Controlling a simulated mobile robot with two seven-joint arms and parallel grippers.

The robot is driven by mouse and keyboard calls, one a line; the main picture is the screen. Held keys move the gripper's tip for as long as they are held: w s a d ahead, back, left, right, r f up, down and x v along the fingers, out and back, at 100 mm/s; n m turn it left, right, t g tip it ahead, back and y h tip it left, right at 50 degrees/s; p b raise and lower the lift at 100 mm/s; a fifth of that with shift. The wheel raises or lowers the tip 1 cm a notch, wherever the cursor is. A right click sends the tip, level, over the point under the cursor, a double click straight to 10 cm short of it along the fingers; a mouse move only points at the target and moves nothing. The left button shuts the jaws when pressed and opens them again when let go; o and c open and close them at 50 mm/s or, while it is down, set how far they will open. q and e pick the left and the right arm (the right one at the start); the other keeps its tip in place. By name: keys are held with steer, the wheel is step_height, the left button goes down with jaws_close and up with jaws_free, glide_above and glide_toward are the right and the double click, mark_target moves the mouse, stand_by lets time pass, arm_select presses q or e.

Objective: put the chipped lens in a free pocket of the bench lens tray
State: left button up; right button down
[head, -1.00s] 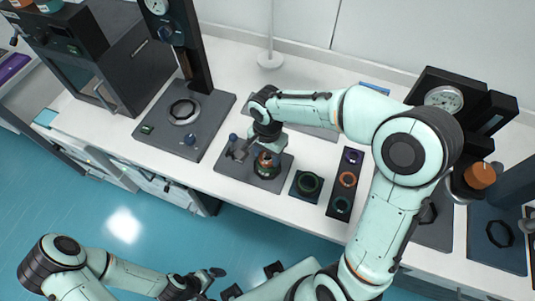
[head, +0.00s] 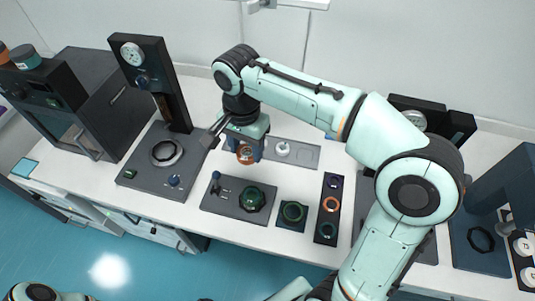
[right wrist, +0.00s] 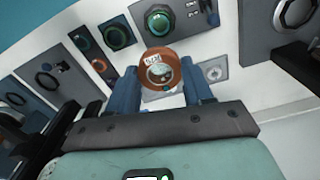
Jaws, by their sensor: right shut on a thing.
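My right gripper (head: 246,153) is shut on an orange-rimmed lens (head: 245,156), held above the bench. The lens shows between the fingers in the right wrist view (right wrist: 160,70), with a small white label on its rim; I cannot make out a chip. A light grey flat tray (head: 307,155) lies behind and to the right of the gripper, with a white round piece on it. A dark strip (head: 326,219) holds purple, orange and teal rings in a row. Which of these is the bench lens tray, and any free pocket, I cannot tell. My left gripper is out of view.
A dark plate (head: 225,201) in front carries a green-ringed round fixture (head: 252,198) and a small lever. A small dark square (head: 291,213) with a green ring stands beside it. A gauge stand (head: 150,80) rises at left. White bench shows around the grey tray.

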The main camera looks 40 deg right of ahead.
steer(key=w+d+f+n, duration=0.1)
steer(key=w+d+n, duration=0.15)
steer(key=d, duration=0.35)
steer(key=w+d+f+n, duration=0.2)
steer(key=d+n, duration=0.2)
steer(key=d, duration=0.2)
steer(key=n+b, duration=0.2)
steer(key=n, duration=0.5)
glide_above(305, 155)
step_height(305, 155, down, 16)
steer(key=shift+f, duration=0.15)
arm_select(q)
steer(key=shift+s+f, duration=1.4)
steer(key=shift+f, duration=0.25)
arm_select(e)
steer(key=shift+f, duration=3.1)
steer(key=shift+f+b, duration=0.2)
steer(key=shift+b, duration=0.1)
steer(key=shift+c, duration=2.3)
jaws_free()
